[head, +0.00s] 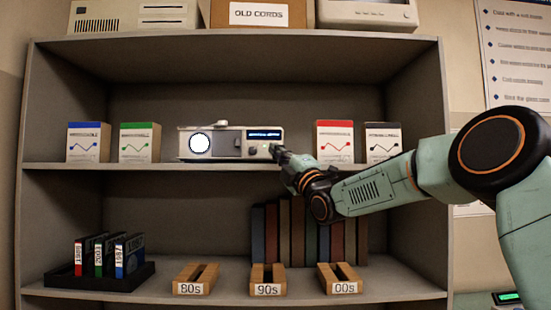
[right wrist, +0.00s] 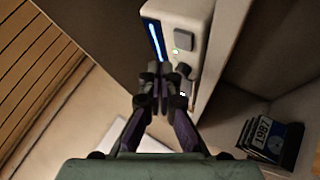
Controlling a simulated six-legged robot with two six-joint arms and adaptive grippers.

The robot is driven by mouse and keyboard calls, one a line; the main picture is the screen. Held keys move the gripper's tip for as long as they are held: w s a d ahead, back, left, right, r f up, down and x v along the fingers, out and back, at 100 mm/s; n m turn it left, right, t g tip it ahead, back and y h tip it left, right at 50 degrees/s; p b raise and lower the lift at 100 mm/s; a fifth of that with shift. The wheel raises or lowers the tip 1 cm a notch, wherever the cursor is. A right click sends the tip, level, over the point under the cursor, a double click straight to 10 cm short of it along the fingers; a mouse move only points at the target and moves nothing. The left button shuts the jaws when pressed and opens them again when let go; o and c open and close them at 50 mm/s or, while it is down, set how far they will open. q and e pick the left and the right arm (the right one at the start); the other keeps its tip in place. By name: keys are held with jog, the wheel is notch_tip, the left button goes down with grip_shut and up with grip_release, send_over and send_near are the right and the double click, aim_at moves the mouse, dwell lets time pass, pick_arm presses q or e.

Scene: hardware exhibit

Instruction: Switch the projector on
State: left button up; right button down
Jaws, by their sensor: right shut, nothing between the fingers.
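The projector (head: 231,143) is a beige box in the middle of the upper shelf. Its round lens (head: 200,143) looks bright white, and its display strip (head: 264,134) shows blue. My right gripper (head: 277,150) is shut and empty, with its fingertips at the right end of the projector's front. In the right wrist view, the shut fingertips (right wrist: 164,72) are beside a dark knob (right wrist: 184,70) on the projector (right wrist: 190,25); I cannot tell whether they touch. My left gripper is out of view.
Boxes with blue (head: 88,142), green (head: 139,142), red (head: 334,141) and black (head: 383,142) tops flank the projector.

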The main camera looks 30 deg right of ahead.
jog(key=s+a+b, duration=0.1)
jog(key=b, duration=0.1)
jog(key=s+a+b, duration=0.1)
jog(key=s, duration=0.1)
jog(key=shift+s+a+b, duration=0.1)
jog(key=shift+s+b, duration=0.15)
jog(key=shift+b, duration=0.1)
